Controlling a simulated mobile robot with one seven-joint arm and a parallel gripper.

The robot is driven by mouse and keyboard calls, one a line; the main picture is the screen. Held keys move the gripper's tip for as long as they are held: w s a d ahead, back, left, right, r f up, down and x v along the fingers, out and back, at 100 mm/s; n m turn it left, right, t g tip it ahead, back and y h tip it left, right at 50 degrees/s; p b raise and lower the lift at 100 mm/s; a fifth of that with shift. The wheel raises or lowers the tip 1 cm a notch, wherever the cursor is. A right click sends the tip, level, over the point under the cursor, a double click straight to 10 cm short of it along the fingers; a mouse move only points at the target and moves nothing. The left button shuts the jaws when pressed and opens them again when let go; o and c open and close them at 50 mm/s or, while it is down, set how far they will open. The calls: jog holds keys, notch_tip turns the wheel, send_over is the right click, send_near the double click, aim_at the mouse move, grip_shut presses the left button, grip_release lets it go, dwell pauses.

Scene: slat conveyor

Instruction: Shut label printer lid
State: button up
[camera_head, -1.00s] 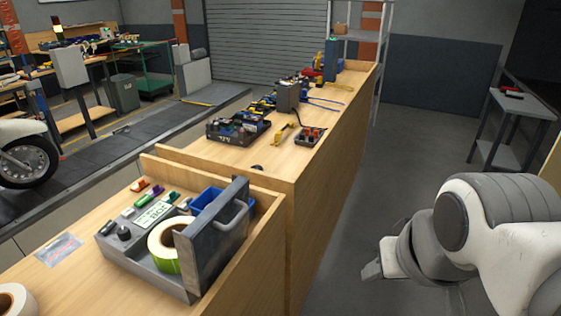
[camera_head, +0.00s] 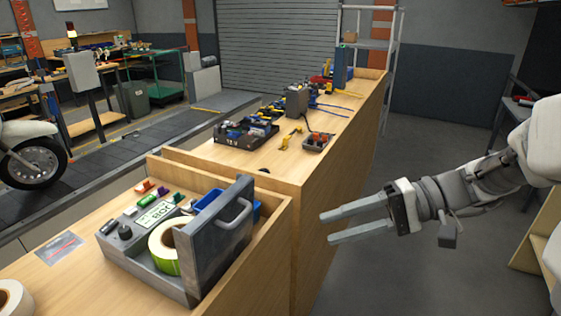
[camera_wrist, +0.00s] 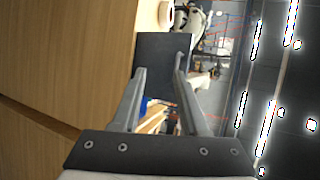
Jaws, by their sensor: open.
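The label printer (camera_head: 150,262) is a grey box on the near wooden bench, with a small display, knobs and a roll of green-edged labels (camera_head: 163,250) inside. Its grey lid (camera_head: 212,248) stands upright on the right side, with a bar handle (camera_head: 235,214) facing right. My gripper (camera_head: 325,227) is open and empty, to the right of the lid and apart from it, fingers pointing left. In the wrist view the dark lid (camera_wrist: 160,58) shows beyond the two spread fingers (camera_wrist: 157,80).
The bench's wooden side panel (camera_head: 270,255) stands between the printer and my gripper. A blue bin (camera_head: 212,200) sits behind the lid. A second bench farther back holds a black tool tray (camera_head: 245,134) and a small parts tray (camera_head: 318,141).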

aim_at(244, 216)
jog(key=w+a+y, duration=0.1)
jog(key=a, duration=0.4)
jog(key=w+a+f+y, duration=0.1)
jog(key=a, duration=0.4)
jog(key=w+a+f+t+y+p, duration=0.1)
jog(key=a, duration=0.4)
jog(key=shift+w+a, duration=0.2)
jog(key=shift+a, duration=0.15)
grip_shut()
dwell(1.1)
